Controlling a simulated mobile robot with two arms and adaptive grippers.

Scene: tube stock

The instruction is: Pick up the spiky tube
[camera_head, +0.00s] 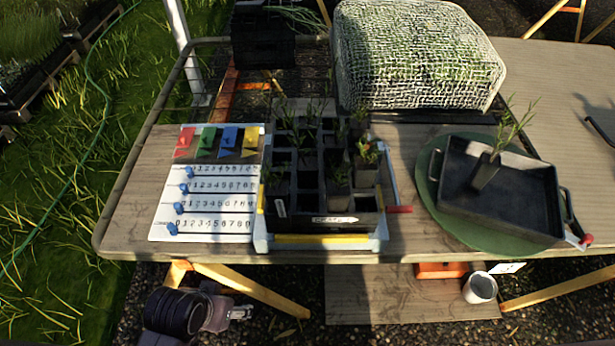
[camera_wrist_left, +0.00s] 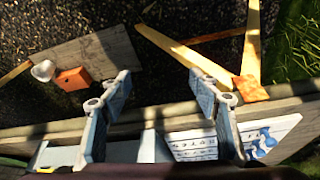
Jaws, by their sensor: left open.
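A black crate of square tubes (camera_head: 350,220) stands mid-table, holding several tubes with plants. Spiky, thin-leaved plants (camera_head: 287,120) show in its back rows. A tube with red-tipped leaves (camera_head: 366,165) stands at its right side. Another dark tube with a thin, spiky green plant (camera_head: 487,170) leans in a black tray (camera_head: 500,213) at the right. Which tube is meant by "spiky" I cannot tell. My left gripper (camera_head: 243,312) is low in front of the table, below its front edge, away from all tubes. In the left wrist view its fingers (camera_wrist_left: 160,80) are apart and empty. My right gripper is not seen.
A number board (camera_head: 208,228) with blue sliders and coloured flags lies left of the crate. A net-covered box (camera_head: 415,55) stands behind. The tray rests on a green round mat (camera_head: 430,190). A white cup (camera_head: 480,288) is below the table. The table's front edge lies between my left gripper and the crate.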

